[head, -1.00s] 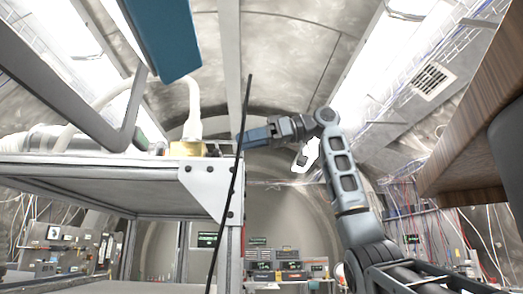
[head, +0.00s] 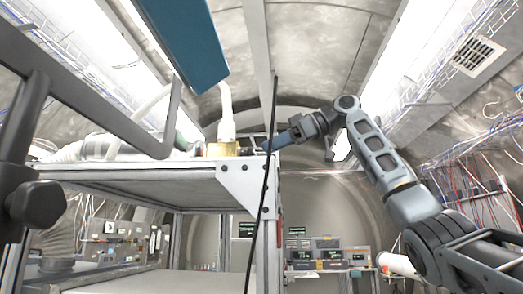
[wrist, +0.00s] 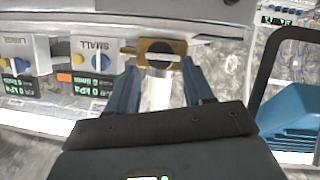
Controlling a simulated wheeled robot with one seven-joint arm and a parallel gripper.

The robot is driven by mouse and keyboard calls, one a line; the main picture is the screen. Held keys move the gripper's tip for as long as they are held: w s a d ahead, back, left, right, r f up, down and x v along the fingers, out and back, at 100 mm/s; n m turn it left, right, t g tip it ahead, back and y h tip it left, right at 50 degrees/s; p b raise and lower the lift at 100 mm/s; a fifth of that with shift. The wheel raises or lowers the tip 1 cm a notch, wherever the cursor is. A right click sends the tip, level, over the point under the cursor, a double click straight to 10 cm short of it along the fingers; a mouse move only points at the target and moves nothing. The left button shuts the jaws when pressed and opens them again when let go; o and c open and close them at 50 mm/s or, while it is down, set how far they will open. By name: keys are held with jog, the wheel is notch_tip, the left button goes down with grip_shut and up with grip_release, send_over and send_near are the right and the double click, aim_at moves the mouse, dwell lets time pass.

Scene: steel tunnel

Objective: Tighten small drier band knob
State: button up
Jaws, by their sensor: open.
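In the wrist view, a white box marked SMALL (wrist: 92,45) carries a round blue and yellow knob (wrist: 100,63). A brass fitting with a dark round face (wrist: 160,58) is right of it, between my gripper's tips. I cannot tell which of these is the small drier band knob. My gripper (wrist: 160,68) is open, with a blue finger on each side of the fitting; contact is unclear. In the head view my gripper (head: 280,141) points left at the shelf's top corner, near the brass fitting (head: 222,149). The SMALL box is not distinguishable there.
A white box marked LARGE (wrist: 18,52) stands left of the SMALL one. A metal shelf unit (head: 240,185) fills the left. A thin black rod (head: 264,200) crosses before its corner. A blue panel (head: 185,45) hangs above. A dark frame bears a black knob (head: 38,205) close by.

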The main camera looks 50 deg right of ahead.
aim_at(247, 155)
jog(key=shift+p+x, duration=0.3)
jog(key=shift+x, duration=1.85)
jog(key=shift+c, duration=0.2)
jog(key=c, duration=0.7)
jog(key=shift+w+r+m+g+y, duration=0.1)
jog(key=shift+m+g+y, duration=0.2)
jog(key=shift+m+y, duration=0.15)
jog(key=shift+c, duration=0.2)
jog(key=shift+d+m+g+y, duration=0.1)
jog(key=shift+m+g+y, duration=0.35)
jog(key=shift+m, duration=0.7)
jog(key=o, duration=0.8)
